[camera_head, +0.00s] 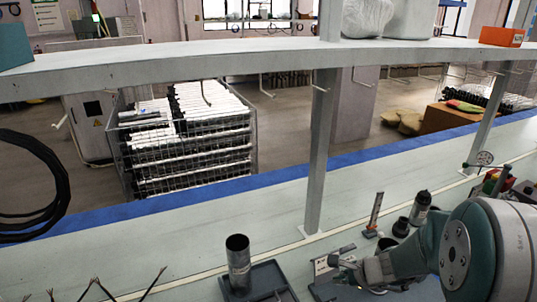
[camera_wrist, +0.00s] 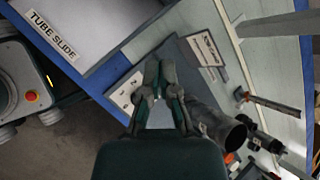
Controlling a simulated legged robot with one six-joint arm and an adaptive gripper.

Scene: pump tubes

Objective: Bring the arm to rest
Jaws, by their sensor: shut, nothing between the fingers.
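My gripper (camera_wrist: 158,92) is shut and empty in the wrist view, its two dark fingers close together. It hangs over the edge of the workbench, above a white label plate with a number (camera_wrist: 125,90). In the head view my arm comes in from the lower right, folded low over the bench, with my gripper (camera_head: 338,264) at its left end, small and partly hard to make out. A dark tube (camera_wrist: 212,118) stands just right of my gripper in the wrist view, and I cannot tell whether they touch.
In the head view, a metal tube (camera_head: 238,262) stands in a dark tray (camera_head: 263,282) on the bench. A shelf post (camera_head: 319,150) rises behind. A dark bottle (camera_head: 420,208) stands near my arm. A "TUBE SLIDE" label (camera_wrist: 52,34) shows in the wrist view. The bench's back strip is clear.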

